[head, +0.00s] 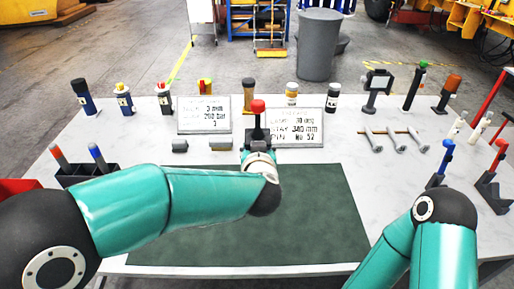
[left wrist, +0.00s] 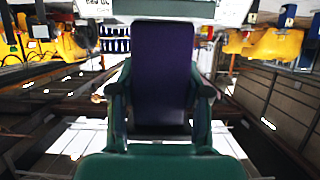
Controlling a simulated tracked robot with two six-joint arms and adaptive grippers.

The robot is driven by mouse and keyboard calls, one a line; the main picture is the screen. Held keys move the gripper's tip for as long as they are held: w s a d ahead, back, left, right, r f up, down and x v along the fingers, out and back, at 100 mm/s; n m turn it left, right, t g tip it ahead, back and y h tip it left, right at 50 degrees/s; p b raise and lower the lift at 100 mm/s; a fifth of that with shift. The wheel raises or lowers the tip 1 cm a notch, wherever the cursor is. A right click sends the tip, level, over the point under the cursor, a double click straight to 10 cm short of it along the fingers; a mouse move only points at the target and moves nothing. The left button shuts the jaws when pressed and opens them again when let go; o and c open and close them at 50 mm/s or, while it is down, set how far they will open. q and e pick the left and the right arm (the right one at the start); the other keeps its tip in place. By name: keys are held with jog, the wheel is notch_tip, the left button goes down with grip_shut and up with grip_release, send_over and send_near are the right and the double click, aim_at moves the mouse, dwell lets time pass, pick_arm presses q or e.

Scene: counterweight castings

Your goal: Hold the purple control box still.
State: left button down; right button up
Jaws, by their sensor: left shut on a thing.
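The purple control box (left wrist: 163,65) stands out in the left wrist view as a dark purple block between the two fingers of my left gripper (left wrist: 160,92). The fingers press on its sides, and the gripper is shut on it. In the head view my left gripper (head: 259,152) is at the back edge of the green mat, largely hidden by its own wrist. I cannot make out the purple box clearly there. My right arm comes in at the lower right, but its gripper is not in view.
A red-topped dark device (head: 257,120) stands just beyond my left gripper, between two printed signs (head: 204,115) (head: 298,128). Several capped cylinders line the table's back. A dark holder (head: 88,174) is at the left, blue and red tools (head: 441,163) at the right. The green mat (head: 290,225) is clear.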

pick_arm(q)
jog(key=shift+f+b, duration=4.95)
jog(key=shift+f, duration=2.4)
jog(key=shift+f, duration=0.1)
jog(key=shift+f+b, duration=0.45)
jog(key=shift+f, duration=0.2)
jog(key=shift+f, duration=0.25)
jog(key=shift+s+f, duration=0.1)
jog(key=shift+f, duration=0.2)
jog(key=c, duration=1.3)
grip_release()
jog(key=shift+f, duration=0.1)
grip_shut()
jog(key=shift+r, duration=0.2)
